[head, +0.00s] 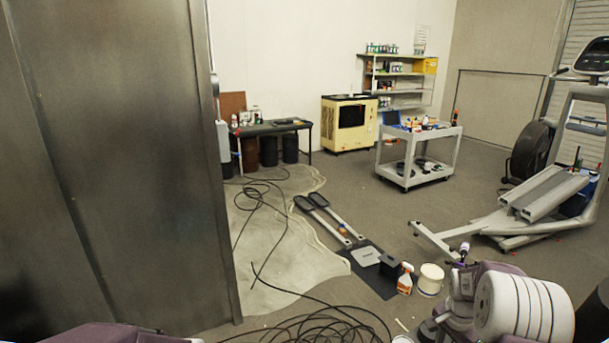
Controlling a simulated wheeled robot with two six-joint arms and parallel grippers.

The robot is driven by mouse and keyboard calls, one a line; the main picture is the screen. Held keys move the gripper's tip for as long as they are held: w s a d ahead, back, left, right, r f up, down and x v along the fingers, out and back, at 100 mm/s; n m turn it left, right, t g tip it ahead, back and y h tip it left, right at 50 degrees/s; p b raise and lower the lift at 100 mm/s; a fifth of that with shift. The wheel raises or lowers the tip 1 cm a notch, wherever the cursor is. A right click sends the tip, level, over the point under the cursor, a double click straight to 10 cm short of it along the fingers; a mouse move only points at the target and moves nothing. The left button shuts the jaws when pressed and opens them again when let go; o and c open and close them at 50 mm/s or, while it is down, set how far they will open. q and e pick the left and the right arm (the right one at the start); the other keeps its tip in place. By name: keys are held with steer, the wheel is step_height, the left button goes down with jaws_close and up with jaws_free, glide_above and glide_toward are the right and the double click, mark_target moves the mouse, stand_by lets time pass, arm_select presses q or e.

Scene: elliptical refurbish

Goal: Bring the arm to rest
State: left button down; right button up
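Part of my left arm shows as a purple piece at the bottom left edge; its gripper is out of the picture. Purple and white parts at the bottom right appear to be my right arm, folded close to the camera. I cannot make out the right gripper's fingers there, nor whether it holds anything. The elliptical machine (545,195) stands on the right, beyond my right arm.
A large metal panel (120,160) fills the left. Black cable (310,325) lies in front. A grey cart (420,150) stands farther back.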

steer(key=s+a+r+n+t, duration=0.1)
steer(key=a+r+n, duration=0.1)
steer(key=a+r, duration=0.35)
steer(key=s+a+r+n, duration=0.2)
steer(key=a, duration=0.6)
steer(key=s+a+f+n+y, duration=0.1)
steer(key=s+a+f+n, duration=0.1)
steer(key=s, duration=0.4)
steer(key=s+a+f+n, duration=0.2)
steer(key=s+a+n, duration=0.2)
steer(key=s+n, duration=0.2)
steer(key=shift+s+f+g+y, duration=0.15)
steer(key=shift+s+g+y, duration=0.2)
steer(key=shift+s, duration=0.3)
steer(key=shift+c, duration=0.3)
